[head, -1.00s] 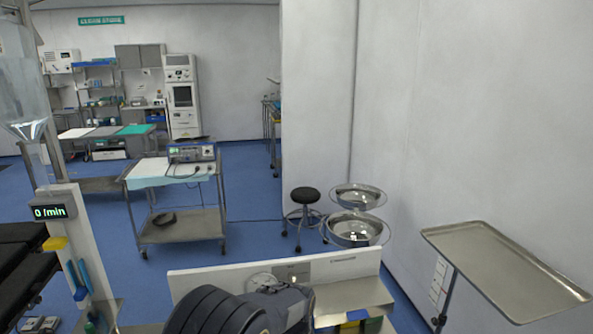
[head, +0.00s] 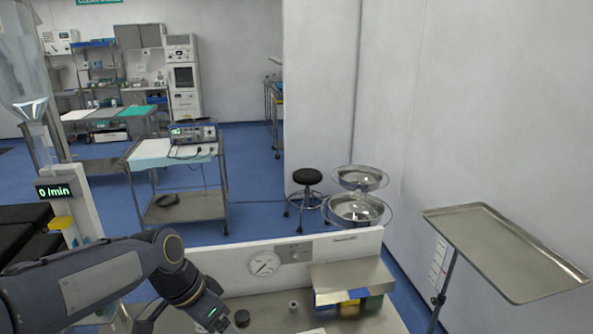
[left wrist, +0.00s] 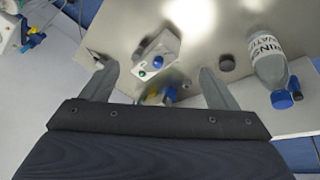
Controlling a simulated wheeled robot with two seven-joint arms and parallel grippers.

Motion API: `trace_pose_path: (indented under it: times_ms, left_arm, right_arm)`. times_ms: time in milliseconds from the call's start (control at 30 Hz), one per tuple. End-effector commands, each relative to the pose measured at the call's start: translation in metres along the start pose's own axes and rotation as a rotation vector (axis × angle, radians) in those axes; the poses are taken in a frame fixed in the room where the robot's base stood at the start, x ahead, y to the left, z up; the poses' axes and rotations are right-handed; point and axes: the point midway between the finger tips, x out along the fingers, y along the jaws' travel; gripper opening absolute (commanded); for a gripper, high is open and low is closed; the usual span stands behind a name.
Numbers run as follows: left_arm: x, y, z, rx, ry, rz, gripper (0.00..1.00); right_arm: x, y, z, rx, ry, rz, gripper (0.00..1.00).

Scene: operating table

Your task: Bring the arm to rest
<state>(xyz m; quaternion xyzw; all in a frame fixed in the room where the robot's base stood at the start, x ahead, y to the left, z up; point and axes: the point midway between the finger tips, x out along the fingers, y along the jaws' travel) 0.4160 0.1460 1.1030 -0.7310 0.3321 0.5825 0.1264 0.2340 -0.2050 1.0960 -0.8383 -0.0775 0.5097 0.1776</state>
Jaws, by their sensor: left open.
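My left arm (head: 110,280) reaches in from the lower left in the head view, over the left part of a steel work surface, and bends down at the wrist. Its gripper is mostly cut off by the bottom edge there. In the left wrist view my left gripper (left wrist: 156,78) is open, its two grey fingers spread wide with nothing held between them. Below the fingers are the steel surface (left wrist: 120,25) and a small white box (left wrist: 157,55) with blue and green knobs. My right gripper is in neither view.
A bottle (left wrist: 268,62) with a blue cap and a dark round cap (left wrist: 227,62) are on the surface. A panel with a gauge (head: 264,263) stands behind it.

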Motion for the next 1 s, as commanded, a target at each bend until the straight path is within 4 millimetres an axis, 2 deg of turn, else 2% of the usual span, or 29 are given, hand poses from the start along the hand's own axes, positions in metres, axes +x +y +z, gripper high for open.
trace_pose_path:
  times_ms: [33, 100, 200, 300, 433, 600, 1000]
  left_arm:
    - [-0.016, 0.003, 0.022, -0.081, 0.051, 0.002, 0.81]
    - [-0.030, 0.010, 0.050, -0.192, 0.110, 0.000, 0.81]
    - [-0.044, 0.024, 0.089, -0.343, 0.189, -0.013, 0.81]
    - [-0.047, 0.039, 0.123, -0.484, 0.259, -0.037, 0.81]
    - [-0.042, 0.056, 0.155, -0.627, 0.328, -0.073, 0.81]
    - [-0.033, 0.066, 0.175, -0.726, 0.374, -0.104, 0.81]
    - [-0.032, 0.068, 0.178, -0.744, 0.381, -0.109, 0.81]
  right_arm:
    - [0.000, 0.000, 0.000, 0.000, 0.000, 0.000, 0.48]
    - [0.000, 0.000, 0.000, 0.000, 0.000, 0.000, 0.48]
    - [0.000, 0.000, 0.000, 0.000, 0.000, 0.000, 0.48]
    - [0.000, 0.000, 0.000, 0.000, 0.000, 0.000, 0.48]
    - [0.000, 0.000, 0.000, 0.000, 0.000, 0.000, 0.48]
    - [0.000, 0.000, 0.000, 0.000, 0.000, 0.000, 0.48]
    - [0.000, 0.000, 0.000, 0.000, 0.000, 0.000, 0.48]
